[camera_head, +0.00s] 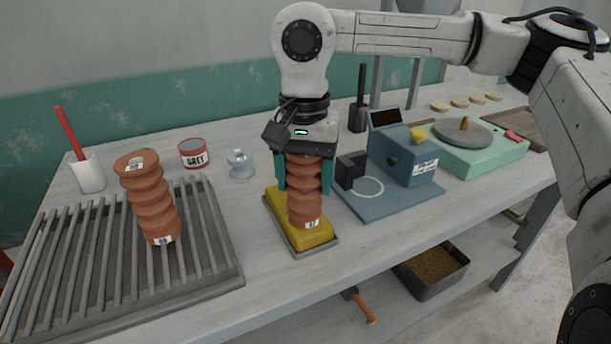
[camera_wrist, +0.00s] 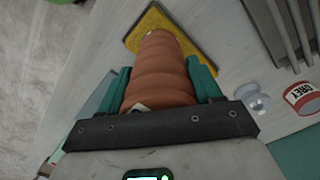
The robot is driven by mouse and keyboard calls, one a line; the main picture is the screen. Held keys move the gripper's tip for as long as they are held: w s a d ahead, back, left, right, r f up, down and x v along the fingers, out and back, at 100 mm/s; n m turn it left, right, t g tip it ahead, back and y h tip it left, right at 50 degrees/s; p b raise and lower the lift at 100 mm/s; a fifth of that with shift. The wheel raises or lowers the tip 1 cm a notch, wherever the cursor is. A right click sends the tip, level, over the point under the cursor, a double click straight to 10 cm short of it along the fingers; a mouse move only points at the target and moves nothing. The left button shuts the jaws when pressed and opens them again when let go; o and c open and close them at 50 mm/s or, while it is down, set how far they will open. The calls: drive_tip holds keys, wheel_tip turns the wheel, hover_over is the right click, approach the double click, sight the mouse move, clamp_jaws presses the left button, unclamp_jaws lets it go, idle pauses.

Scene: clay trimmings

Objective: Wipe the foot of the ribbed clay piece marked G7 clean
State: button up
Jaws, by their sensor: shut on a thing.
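My gripper (camera_head: 300,174) has its teal fingers shut on a ribbed clay piece (camera_head: 305,198). The piece is upright, with its lower end at the yellow sponge (camera_head: 318,236) in a grey tray (camera_head: 301,254). Whether it presses on the sponge or hovers just above, I cannot tell. A small label sits near its foot, too small to read. In the wrist view the held piece (camera_wrist: 160,70) lies between both fingers, with the sponge (camera_wrist: 150,20) beyond it. A second ribbed clay piece (camera_head: 150,202) stands on the slatted rack (camera_head: 230,272) at left; its labels are also unreadable.
A grey-glaze can (camera_head: 193,154), a glass jar (camera_head: 240,165) and a white cup with a red-handled tool (camera_head: 88,173) stand behind. A blue device (camera_head: 402,160) is close at right, then a green wheel unit (camera_head: 485,152). The front table strip is clear.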

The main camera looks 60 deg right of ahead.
drive_tip(key=shift+w+d+p, duration=0.15)
drive_tip(key=shift+w+d, duration=0.55)
drive_tip(key=shift+w, duration=0.35)
drive_tip(key=shift+w+d+p, duration=0.2)
drive_tip(key=shift+w+d, duration=0.55)
drive_tip(key=shift+w, duration=0.35)
drive_tip(key=shift+w+d+p, duration=0.15)
drive_tip(key=shift+w+d, duration=0.55)
drive_tip(key=shift+w, duration=0.35)
drive_tip(key=shift+s+a+b, duration=0.2)
drive_tip(key=shift+s+a, duration=0.55)
drive_tip(key=shift+s, duration=0.35)
drive_tip(key=shift+s+a+b, duration=0.2)
drive_tip(key=shift+s+a, duration=0.55)
drive_tip(key=shift+s, duration=0.4)
drive_tip(key=shift+s+a+b, duration=0.2)
drive_tip(key=shift+s+a, duration=0.55)
drive_tip(key=shift+s, duration=0.35)
drive_tip(key=shift+w+d+p, duration=0.2)
drive_tip(key=shift+w+d, duration=0.55)
drive_tip(key=shift+w, duration=0.35)
drive_tip(key=shift+w+d+p, duration=0.15)
drive_tip(key=shift+w+d, duration=0.6)
drive_tip(key=shift+w, duration=0.4)
drive_tip(key=shift+w+d+p, duration=0.2)
drive_tip(key=shift+w+d, duration=0.55)
drive_tip(key=shift+w, duration=0.35)
